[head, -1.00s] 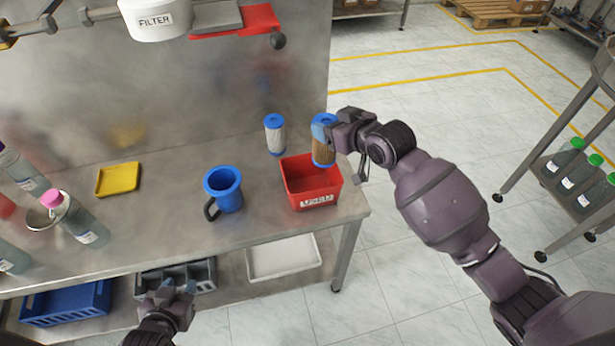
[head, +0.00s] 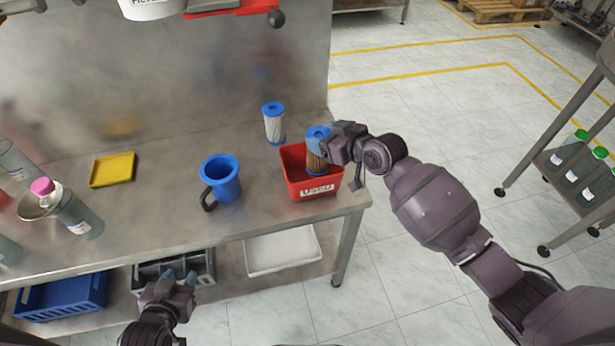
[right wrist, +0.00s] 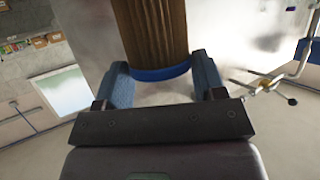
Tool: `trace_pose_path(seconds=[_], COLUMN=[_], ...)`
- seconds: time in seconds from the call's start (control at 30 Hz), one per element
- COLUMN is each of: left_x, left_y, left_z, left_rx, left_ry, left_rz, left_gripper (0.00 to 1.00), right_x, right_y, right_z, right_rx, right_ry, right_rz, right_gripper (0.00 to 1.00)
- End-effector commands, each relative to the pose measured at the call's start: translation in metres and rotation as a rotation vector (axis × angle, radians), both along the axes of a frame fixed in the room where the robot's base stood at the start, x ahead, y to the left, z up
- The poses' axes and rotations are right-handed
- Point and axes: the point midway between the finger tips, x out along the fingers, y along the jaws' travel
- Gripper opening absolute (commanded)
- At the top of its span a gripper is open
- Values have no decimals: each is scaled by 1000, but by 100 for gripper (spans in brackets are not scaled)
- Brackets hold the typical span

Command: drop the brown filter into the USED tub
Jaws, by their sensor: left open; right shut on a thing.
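The brown filter (head: 317,160), a ribbed brown cylinder with a blue cap, is held by my right gripper (head: 323,143) over the red USED tub (head: 314,190). Its lower end overlaps the tub's opening in the head view; I cannot tell exactly how deep it sits. In the right wrist view, the filter (right wrist: 150,30) shows between the two blue fingers, with its blue end band near them. My left gripper (head: 180,280) is open and empty, low in front of the bench.
A white filter with a blue cap (head: 273,128) stands behind the tub. A blue jug (head: 222,182) stands left of it, and a yellow tray (head: 113,170) further left. Bottles stand at the far left. A white tray (head: 283,252) is on the shelf below.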

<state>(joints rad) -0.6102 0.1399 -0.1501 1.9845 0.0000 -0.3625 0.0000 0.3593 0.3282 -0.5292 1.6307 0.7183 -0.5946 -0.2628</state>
Motion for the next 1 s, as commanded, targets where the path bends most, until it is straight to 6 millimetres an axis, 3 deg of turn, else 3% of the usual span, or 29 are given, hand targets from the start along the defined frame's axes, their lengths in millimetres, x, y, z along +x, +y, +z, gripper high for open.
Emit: trace_pose_path(seconds=[0.17, 0.5, 0.53, 0.7, 1.0], left_x=[3, 5, 5, 6, 5], left_y=[-1, -1, -1, 0, 0], left_z=[-12, -10, -10, -10, -11], left_rx=[0, 2, 2, 2, 3], left_ry=[-3, -8, -8, -9, -8], left_rz=[-2, -4, -4, -5, -5], left_gripper=[42, 42, 42, 42, 42], right_x=[0, 0, 0, 0, -1], right_y=[0, 0, 0, 0, -1], right_z=[-16, -16, -16, -16, -16], right_rx=[1, 1, 1, 1, 0], right_ry=[0, 0, 0, 0, 1], right_rz=[0, -1, -1, -1, -1], right_gripper=[25, 25, 68, 94, 94])
